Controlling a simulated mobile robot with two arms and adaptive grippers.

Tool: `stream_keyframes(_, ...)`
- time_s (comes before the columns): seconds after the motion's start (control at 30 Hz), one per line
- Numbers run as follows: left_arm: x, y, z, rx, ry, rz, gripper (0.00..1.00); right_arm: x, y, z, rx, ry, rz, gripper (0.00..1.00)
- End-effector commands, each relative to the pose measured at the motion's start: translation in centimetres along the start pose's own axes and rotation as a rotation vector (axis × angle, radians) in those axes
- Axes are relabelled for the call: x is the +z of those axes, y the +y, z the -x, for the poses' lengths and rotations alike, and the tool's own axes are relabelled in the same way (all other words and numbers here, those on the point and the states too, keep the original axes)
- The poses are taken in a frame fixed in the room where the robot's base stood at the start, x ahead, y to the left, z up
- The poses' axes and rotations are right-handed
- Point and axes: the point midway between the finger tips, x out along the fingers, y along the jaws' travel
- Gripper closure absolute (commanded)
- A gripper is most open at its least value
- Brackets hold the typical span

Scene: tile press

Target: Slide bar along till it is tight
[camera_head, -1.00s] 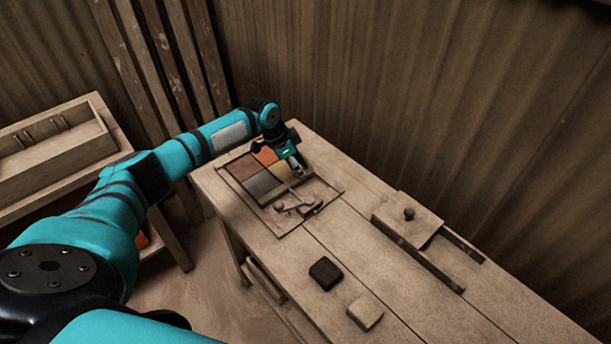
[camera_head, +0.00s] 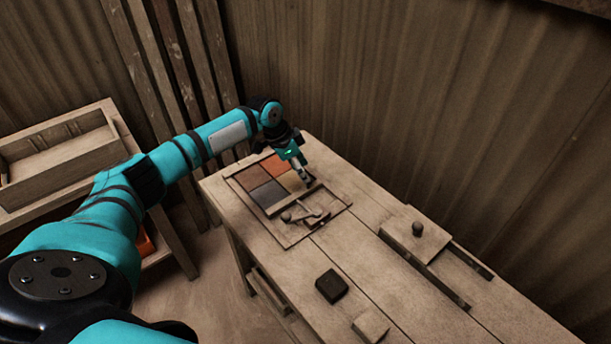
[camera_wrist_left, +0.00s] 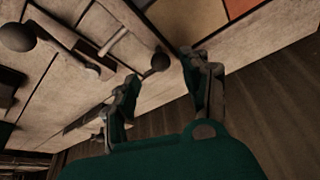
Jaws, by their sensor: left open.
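A shallow wooden tray (camera_head: 331,212) lies on the far left of the bench, with brown, orange, grey and tan tiles (camera_head: 264,192) set together in it. A wooden bar (camera_head: 285,203) runs along the near side of the tiles. My left gripper (camera_head: 304,179) is over the bar's far right end, pointing down. In the left wrist view its open fingers (camera_wrist_left: 160,74) are on either side of a small dark round knob (camera_wrist_left: 160,62) near the bar's end. Contact with the knob cannot be told. My right gripper is not in view.
A small lever (camera_head: 307,217) with a round knob lies in the tray's near part. A dark block (camera_head: 331,286) and a pale block (camera_head: 370,326) sit on the bench. A knobbed wooden plate (camera_head: 416,237) with slotted rails lies at right. A wall stands close behind.

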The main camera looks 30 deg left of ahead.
Motion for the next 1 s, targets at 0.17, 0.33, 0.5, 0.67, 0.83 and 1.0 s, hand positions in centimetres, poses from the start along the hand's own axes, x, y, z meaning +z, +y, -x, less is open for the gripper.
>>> stream_keyframes(0.17,0.0,-0.1,4.0,-0.002,0.001,-0.001,0.52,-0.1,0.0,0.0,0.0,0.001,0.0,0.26)
stream_keyframes(0.33,0.0,-0.1,6.7,-0.002,0.001,-0.002,0.52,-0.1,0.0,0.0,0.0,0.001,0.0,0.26)
stream_keyframes(0.5,0.0,0.0,7.8,0.0,0.001,-0.001,0.52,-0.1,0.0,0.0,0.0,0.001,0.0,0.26)
stream_keyframes(0.67,0.0,0.0,7.9,0.0,0.0,-0.001,0.52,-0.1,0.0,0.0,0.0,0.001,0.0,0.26)
stream_keyframes(0.83,0.0,0.0,7.9,0.0,0.0,-0.001,0.52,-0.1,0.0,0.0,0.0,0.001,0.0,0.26)
stream_keyframes(1.0,0.0,0.0,7.9,0.0,0.0,-0.001,0.52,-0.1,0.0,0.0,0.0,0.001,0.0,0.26)
